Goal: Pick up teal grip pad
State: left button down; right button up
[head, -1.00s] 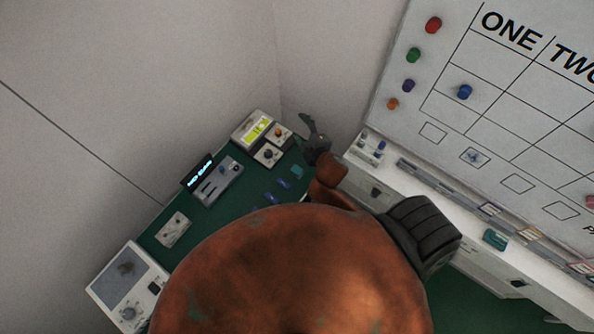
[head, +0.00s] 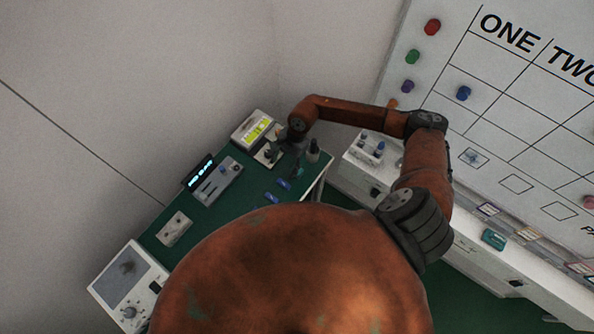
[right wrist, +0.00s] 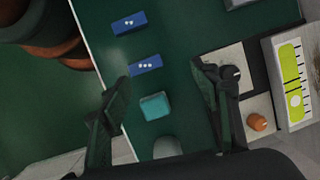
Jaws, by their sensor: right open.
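The teal grip pad (right wrist: 155,106) is a small rounded block lying on the green bench top (right wrist: 180,30) in the right wrist view. My right gripper (right wrist: 160,76) is open, with one finger on each side of the pad in that picture. The pad is apart from both fingers, and nothing is held. My left gripper is not in view.
Two blue blocks (right wrist: 145,65) lie beside the pad. A knob box (right wrist: 257,121) and a yellow-green display box (right wrist: 294,80) stand right of the gripper. A grey rounded object (right wrist: 167,148) is near the pad. Another teal block (head: 493,239) sits on the white ledge.

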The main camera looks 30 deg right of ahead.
jog(key=d, duration=0.2)
jog(key=d+h, duration=0.1)
jog(key=d, duration=0.1)
jog(key=d+f+n+h, duration=0.1)
jog(key=d, duration=0.1)
jog(key=shift+d+g, duration=0.25)
jog(key=shift+g, duration=0.05)
jog(key=f, duration=0.2)
jog(key=f+p, duration=0.1)
jog(key=f, duration=0.3)
jog(key=shift+s+a+p, duration=0.3)
jog(key=shift+a+p, duration=0.05)
jog(key=shift+a, duration=0.05)
jog(key=shift+f, duration=0.65)
jog(key=shift+c, duration=0.6)
jog(key=c, duration=1)
jog(key=shift+c, duration=0.2)
jog(key=shift+r, duration=0.1)
